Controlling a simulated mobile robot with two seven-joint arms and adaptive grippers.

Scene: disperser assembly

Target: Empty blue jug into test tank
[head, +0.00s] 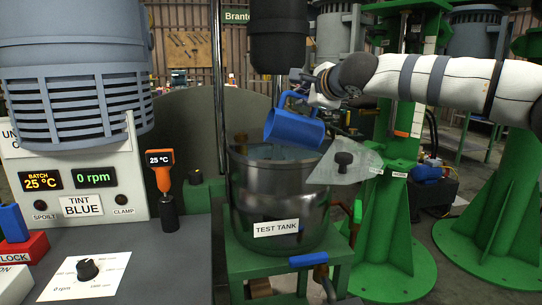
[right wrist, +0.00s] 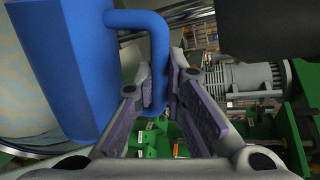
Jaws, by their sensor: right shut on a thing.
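The blue jug (head: 293,128) is tilted strongly in the head view, with its handle uppermost, over the open top of the steel test tank (head: 260,195). I cannot see inside the jug or tell whether liquid is leaving it. My right gripper (head: 303,92) is shut on the jug's handle. In the right wrist view the fingers (right wrist: 160,95) close around the handle and the blue jug body (right wrist: 62,60) fills the left side. A pale bluish surface (head: 272,152) shows within the tank's rim. My left gripper is not in view.
A grey plate with a black knob (head: 343,159) sits at the tank's right rim. A dark cylinder (head: 278,40) hangs above the tank. A control bench (head: 165,255) with a dial stands left, and a green column (head: 388,220) right. An orange thermometer (head: 160,165) stands on the bench.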

